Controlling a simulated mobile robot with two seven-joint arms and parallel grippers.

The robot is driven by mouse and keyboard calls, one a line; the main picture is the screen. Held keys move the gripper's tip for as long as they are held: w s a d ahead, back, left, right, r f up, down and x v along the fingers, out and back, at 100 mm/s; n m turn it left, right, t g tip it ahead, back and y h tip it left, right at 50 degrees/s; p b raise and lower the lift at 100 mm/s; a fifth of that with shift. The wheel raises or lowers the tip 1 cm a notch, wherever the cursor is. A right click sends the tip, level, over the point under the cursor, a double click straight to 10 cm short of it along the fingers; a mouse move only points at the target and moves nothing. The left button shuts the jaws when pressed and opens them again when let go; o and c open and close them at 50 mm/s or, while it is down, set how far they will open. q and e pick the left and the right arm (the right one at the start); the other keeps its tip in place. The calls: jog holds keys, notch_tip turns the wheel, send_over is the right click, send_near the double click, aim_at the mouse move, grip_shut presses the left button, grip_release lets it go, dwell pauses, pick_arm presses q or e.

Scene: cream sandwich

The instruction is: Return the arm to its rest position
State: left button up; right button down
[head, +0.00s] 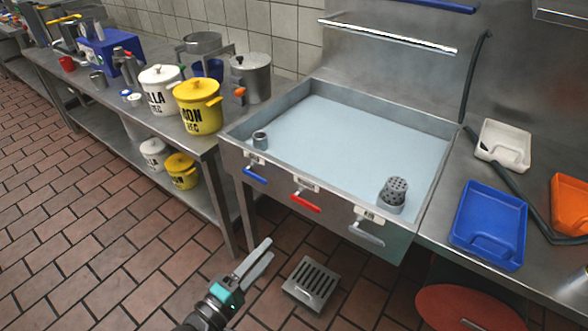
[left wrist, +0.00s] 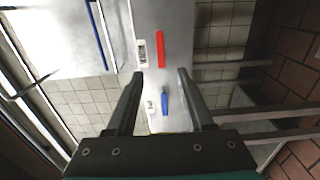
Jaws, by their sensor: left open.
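My left gripper (head: 256,262) is open and empty. In the head view it is above the tiled floor, in front of the sink unit (head: 232,185) and apart from it. In the left wrist view its two fingers (left wrist: 160,76) stand spread, with nothing between them. Beyond them the sink front's red handle (left wrist: 160,48) and blue handle (left wrist: 165,103) show. My right gripper is in neither view.
The sink basin (head: 330,135) holds a perforated cup-like piece (head: 395,190). A yellow pot (head: 199,110) and a white pot (head: 159,92) stand on the left counter. A blue tray (head: 488,225) lies on the right counter. A grate (head: 311,284) is in the floor.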

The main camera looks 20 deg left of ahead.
pick_arm(q)
jog(key=s+a+f+m+g+y, duration=0.2)
jog(key=s+f+m+g, duration=0.2)
jog(key=f, duration=0.7)
jog(key=s+a+f+m+g+y, duration=0.25)
jog(key=s+f+m, duration=0.2)
jog(key=f, duration=0.75)
jog(key=s+f+m+g+y, duration=0.1)
jog(key=s+f+m+g, duration=0.3)
jog(key=s, duration=0.6)
jog(key=s+f+m+g, duration=0.4)
jog(key=s+f, duration=0.4)
jog(key=s, duration=0.3)
jog(key=shift+s+d+f+g+y, duration=0.2)
jog(key=shift+g+y, duration=0.15)
jog(key=shift+g, duration=0.2)
